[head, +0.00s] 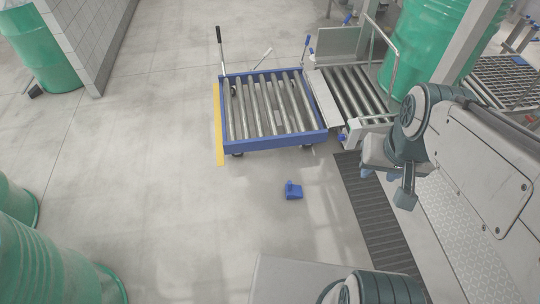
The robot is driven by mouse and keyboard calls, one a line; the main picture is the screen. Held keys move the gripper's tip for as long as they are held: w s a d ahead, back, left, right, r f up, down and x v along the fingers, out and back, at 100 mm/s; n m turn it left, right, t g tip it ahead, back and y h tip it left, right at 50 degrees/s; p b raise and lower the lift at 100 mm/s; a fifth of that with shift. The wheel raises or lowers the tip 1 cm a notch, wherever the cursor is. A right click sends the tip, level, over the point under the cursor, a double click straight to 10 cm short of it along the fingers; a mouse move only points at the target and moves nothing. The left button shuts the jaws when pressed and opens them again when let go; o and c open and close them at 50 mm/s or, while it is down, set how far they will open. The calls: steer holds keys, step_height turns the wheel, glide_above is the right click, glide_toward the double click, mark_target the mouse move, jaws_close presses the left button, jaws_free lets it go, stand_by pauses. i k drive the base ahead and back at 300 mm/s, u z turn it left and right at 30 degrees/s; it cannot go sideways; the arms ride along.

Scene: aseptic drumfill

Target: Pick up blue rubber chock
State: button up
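The blue rubber chock (293,191) lies on the grey floor in the head view. It is a small blue block with a raised part on its left side, and it sits in front of the blue roller cart. My gripper (404,198) is at the end of my arm on the right side of the picture. It points downward, to the right of the chock and well apart from it. Its fingers are small and partly overlapped, so their opening does not show clearly. Nothing is seen held in it.
A blue-framed roller cart (275,145) stands beyond the chock, beside a fixed roller conveyor (352,95). A dark floor grate (375,215) runs to the right. Green drums (50,265) stand at lower left. Floor left of the chock is clear.

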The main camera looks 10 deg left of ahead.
mark_target(292, 191)
steer(key=u, duration=0.1)
steer(key=i, duration=1)
